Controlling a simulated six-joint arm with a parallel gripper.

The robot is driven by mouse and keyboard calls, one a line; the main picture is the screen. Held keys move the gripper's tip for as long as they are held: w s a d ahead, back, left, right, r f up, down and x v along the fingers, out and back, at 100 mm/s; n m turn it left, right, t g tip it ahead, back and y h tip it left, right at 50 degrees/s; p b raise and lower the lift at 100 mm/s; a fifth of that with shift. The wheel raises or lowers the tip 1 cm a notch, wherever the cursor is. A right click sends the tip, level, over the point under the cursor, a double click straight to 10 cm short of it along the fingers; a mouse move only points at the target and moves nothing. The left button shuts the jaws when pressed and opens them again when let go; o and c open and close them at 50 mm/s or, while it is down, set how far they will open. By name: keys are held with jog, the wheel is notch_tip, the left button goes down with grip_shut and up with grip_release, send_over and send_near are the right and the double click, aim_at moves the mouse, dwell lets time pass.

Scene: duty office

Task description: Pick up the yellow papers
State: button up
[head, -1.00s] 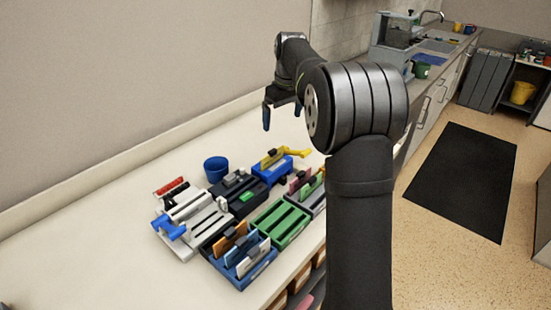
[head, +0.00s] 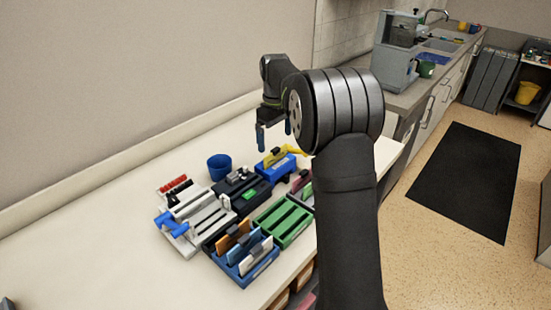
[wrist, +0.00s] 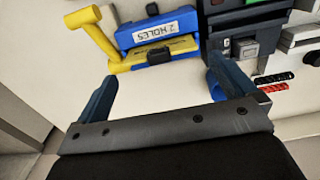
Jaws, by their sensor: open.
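The yellow papers (wrist: 180,47) show in the wrist view as a thin yellow stack with a black clip (wrist: 159,56) on it, set in the front of a blue hole punch (wrist: 150,32) labelled "2 HOLES". In the head view the yellow papers (head: 270,159) stand up at the blue punch (head: 278,167) on the counter. My gripper (wrist: 165,88) is open, with nothing between its blue fingers. It is apart from the papers, which lie ahead of the gap between the fingers. In the head view my gripper (head: 274,134) is above the punch.
The punch's yellow lever (wrist: 95,25) sticks out to the left in the wrist view. A blue cup (head: 219,167), a black tray (head: 243,188), a green tray (head: 283,222) and a white unit (head: 195,220) stand close by. The counter's left side is bare.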

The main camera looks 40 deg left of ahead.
aim_at(276, 149)
jog(key=shift+w+f, duration=0.1)
jog(key=shift+f, duration=2.75)
jog(key=c, duration=0.7)
jog(key=shift+o, duration=0.2)
jog(key=shift+r, duration=0.15)
notch_tip(276, 149, up, 4)
jog(key=shift+r, duration=0.15)
jog(key=w+d+r, duration=0.4)
jog(key=d+r, duration=0.2)
jog(key=d, duration=0.4)
jog(key=s+a+f, duration=0.1)
jog(key=s+a, duration=0.4)
jog(key=s, duration=0.4)
jog(key=s+a+f, duration=0.1)
jog(key=s+a, duration=0.4)
jog(key=s, duration=0.4)
jog(key=shift+s+d+f, duration=0.1)
jog(key=shift+f, duration=2.05)
jog(key=shift+s+d+f, duration=0.1)
jog(key=shift+f, duration=2.05)
